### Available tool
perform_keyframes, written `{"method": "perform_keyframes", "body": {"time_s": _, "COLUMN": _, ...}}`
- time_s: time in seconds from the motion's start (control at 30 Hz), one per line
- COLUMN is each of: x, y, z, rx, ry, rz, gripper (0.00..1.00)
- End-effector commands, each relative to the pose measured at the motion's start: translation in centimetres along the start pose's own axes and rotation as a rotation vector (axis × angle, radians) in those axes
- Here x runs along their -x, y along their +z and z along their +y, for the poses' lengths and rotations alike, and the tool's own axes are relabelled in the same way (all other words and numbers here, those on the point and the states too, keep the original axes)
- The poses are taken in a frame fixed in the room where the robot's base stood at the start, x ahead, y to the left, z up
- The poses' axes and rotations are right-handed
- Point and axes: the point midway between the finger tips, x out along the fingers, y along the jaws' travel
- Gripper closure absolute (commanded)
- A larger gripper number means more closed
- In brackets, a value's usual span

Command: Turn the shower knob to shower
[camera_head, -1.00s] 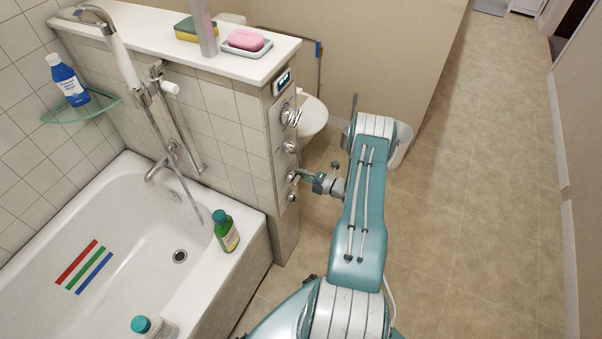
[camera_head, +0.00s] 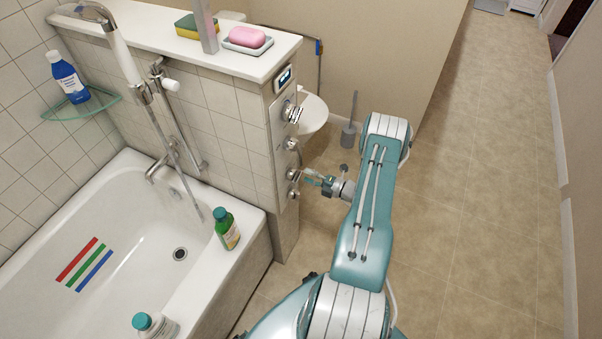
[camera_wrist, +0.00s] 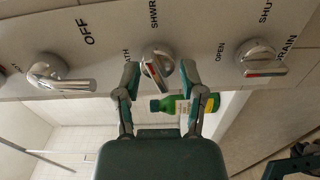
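The shower knob (camera_wrist: 157,62) is a round silver knob with a red-marked grip, in the middle of the panel in the wrist view. Its grip is tilted. The label SHWR stands above it; the label to its left is partly hidden by a finger. My gripper (camera_wrist: 160,82) is open, with one finger on each side of the knob; I cannot tell whether either touches it. In the head view my gripper (camera_head: 312,178) is beside the control panel (camera_head: 281,155) on the end of the tiled half wall.
A lever knob (camera_wrist: 60,75) marked OFF is at the left, and a drain knob (camera_wrist: 258,57) marked OPEN and SHUT at the right. A green bottle (camera_head: 226,230) stands on the bathtub rim (camera_head: 185,300). The floor (camera_head: 480,200) on the right is clear.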

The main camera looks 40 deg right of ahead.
Motion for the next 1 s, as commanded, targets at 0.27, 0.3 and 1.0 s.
{"method": "perform_keyframes", "body": {"time_s": 0.27, "x": 5.9, "y": 0.0, "z": -0.1, "rx": -0.001, "ry": -0.001, "rz": -0.004, "gripper": 0.49}}
{"method": "perform_keyframes", "body": {"time_s": 0.3, "x": 6.5, "y": 0.0, "z": -0.1, "rx": -0.001, "ry": -0.001, "rz": -0.004, "gripper": 0.49}}
{"method": "perform_keyframes", "body": {"time_s": 1.0, "x": 8.4, "y": -0.3, "z": -0.1, "rx": 0.137, "ry": -0.001, "rz": 0.001, "gripper": 0.00}}
